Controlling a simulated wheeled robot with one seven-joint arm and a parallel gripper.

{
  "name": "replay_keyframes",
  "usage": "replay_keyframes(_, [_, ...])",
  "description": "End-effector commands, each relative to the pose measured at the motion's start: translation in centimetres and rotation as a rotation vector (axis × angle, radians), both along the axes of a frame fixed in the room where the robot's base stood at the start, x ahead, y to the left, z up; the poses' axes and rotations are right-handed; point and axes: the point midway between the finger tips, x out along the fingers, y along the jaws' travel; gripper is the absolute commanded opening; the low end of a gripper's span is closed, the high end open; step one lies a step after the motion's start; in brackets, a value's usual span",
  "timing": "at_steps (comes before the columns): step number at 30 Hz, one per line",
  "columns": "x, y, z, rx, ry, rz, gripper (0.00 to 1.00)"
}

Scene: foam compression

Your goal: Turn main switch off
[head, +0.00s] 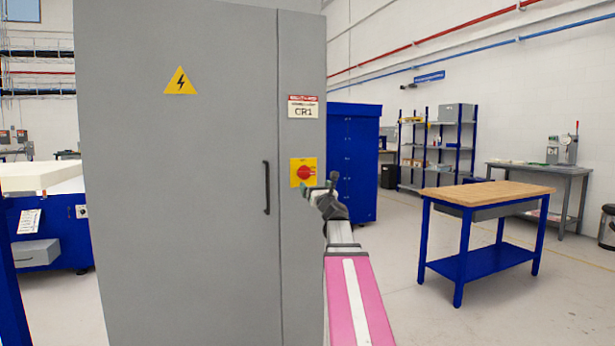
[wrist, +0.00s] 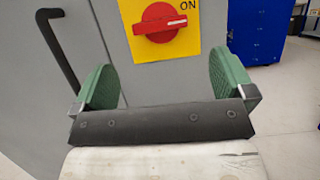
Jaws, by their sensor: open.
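The main switch is a red rotary knob on a yellow plate (head: 296,180), on the front of a tall grey electrical cabinet (head: 185,230). In the wrist view the red knob (wrist: 160,22) lies horizontal, with "ON" printed on the yellow plate at its upper right. My gripper (head: 322,184) is just right of the switch in the head view. In the wrist view its two green fingers (wrist: 166,80) are spread wide, below and either side of the knob, with nothing between them. I cannot tell the exact gap between fingertips and knob.
A black door handle (head: 266,188) is left of the switch; it also shows in the wrist view (wrist: 58,45). A blue cabinet (head: 352,150) stands behind. A wood-topped blue workbench (head: 487,195) is at right, with open floor before it.

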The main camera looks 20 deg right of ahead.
Motion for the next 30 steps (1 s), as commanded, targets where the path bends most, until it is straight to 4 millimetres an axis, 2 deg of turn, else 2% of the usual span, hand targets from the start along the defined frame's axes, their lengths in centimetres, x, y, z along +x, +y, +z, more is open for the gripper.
replay_keyframes(12, [6.8, 0.2, 2.7, -0.003, 0.001, 0.000, 1.00])
replay_keyframes(15, [8.0, 0.2, 3.2, -0.003, 0.001, 0.000, 1.00])
replay_keyframes(19, [8.7, 0.3, 3.5, -0.004, 0.001, -0.001, 1.00])
replay_keyframes(27, [8.7, 0.3, 3.6, -0.004, 0.001, -0.001, 1.00])
replay_keyframes(29, [8.7, 0.3, 3.6, -0.004, 0.001, -0.001, 0.80])
replay_keyframes(30, [8.7, 0.3, 3.5, -0.004, 0.001, -0.001, 0.67])
